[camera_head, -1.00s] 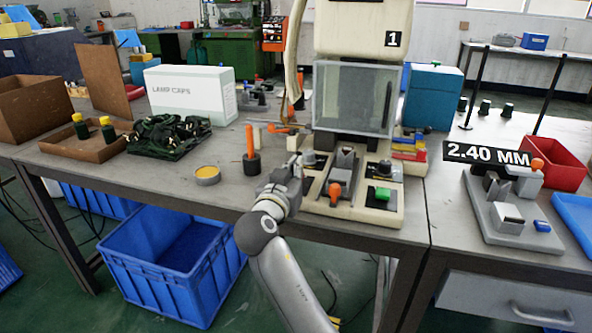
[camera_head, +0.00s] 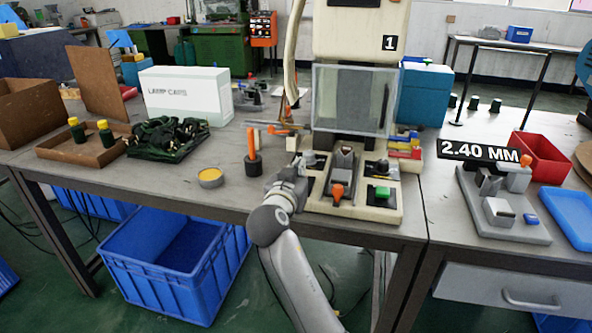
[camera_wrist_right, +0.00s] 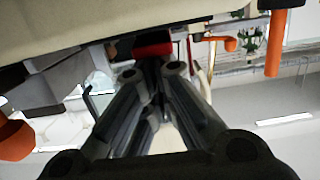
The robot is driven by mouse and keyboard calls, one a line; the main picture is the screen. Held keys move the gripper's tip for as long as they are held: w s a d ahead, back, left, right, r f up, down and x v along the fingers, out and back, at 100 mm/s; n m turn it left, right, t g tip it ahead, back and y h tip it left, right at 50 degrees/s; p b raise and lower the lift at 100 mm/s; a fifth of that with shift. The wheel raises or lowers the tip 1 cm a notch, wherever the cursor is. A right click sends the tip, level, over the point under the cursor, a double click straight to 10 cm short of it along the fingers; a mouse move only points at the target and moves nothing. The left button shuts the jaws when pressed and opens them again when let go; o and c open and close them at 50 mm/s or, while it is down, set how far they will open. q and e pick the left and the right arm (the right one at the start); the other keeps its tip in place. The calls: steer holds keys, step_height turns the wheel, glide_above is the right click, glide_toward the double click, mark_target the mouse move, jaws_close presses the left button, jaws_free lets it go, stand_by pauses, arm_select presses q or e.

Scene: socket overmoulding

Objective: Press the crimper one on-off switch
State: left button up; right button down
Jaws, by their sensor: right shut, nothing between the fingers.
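Crimper one (camera_head: 360,38) is the cream machine marked "1", with a clear guard and a base (camera_head: 352,212) on the bench. The base carries an orange knob (camera_head: 337,191) and a green button (camera_head: 382,192). My right gripper (camera_head: 297,168) is at the left side of this base, its fingers shut and empty. In the right wrist view, the shut fingertips (camera_wrist_right: 155,66) point at a small red part in a black surround (camera_wrist_right: 152,48), which looks like the on-off switch. The fingers partly cover it, and I cannot tell whether they touch it. My left gripper is not in view.
An orange-handled tool (camera_head: 252,150) stands upright left of my right gripper, beside a yellow-topped tin (camera_head: 210,177). A white box (camera_head: 187,96) and a dark green pile (camera_head: 166,139) lie farther left. A blue crate (camera_head: 165,290) is under the bench. A 2.40 MM station (camera_head: 505,215) stands right.

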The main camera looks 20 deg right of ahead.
step_height(320, 180, up, 10)
steer(key=shift+a, duration=0.15)
stand_by(0.3)
stand_by(0.4)
